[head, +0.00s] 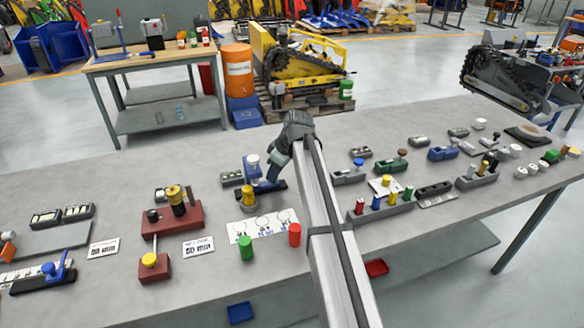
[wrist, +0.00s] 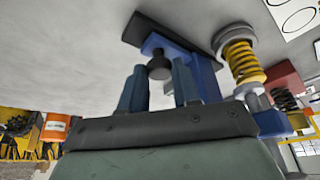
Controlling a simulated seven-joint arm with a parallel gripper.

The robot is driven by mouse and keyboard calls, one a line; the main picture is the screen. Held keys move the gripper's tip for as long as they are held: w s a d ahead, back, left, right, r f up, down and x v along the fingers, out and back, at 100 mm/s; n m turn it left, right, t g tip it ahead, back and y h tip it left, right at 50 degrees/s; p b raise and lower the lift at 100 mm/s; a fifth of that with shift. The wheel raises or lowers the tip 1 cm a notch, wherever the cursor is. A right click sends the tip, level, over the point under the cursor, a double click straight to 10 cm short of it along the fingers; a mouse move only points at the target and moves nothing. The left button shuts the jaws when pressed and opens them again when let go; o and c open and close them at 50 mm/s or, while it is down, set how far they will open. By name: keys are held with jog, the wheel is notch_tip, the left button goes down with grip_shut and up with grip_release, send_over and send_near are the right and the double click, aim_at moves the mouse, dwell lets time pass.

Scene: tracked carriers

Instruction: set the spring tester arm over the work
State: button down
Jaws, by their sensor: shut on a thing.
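The spring tester is a blue post and arm on a dark base. In the head view its blue part (head: 252,167) stands mid-table beside my gripper (head: 273,176). In the wrist view the blue arm (wrist: 163,43) carries a dark round knob (wrist: 159,69). My gripper (wrist: 158,78) is shut on this knob, one finger on each side; finger contact is hard to see. A yellow spring (wrist: 241,58) between grey caps stands right of the post, apart from the knob; it also shows in the head view (head: 246,197).
A white card with circles (head: 264,224) lies in front, with a green cylinder (head: 245,248) and a red cylinder (head: 295,235). A red block (head: 172,220) with springs stands left. Several small fixtures and a peg rack (head: 381,210) stand right.

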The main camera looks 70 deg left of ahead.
aim_at(266, 185)
jog(key=shift+s, duration=1.55)
jog(key=c, duration=0.8)
grip_release()
jog(key=shift+w, duration=0.1)
jog(key=v, duration=1.3)
jog(key=shift+d+r, duration=0.1)
jog(key=shift+r, duration=0.3)
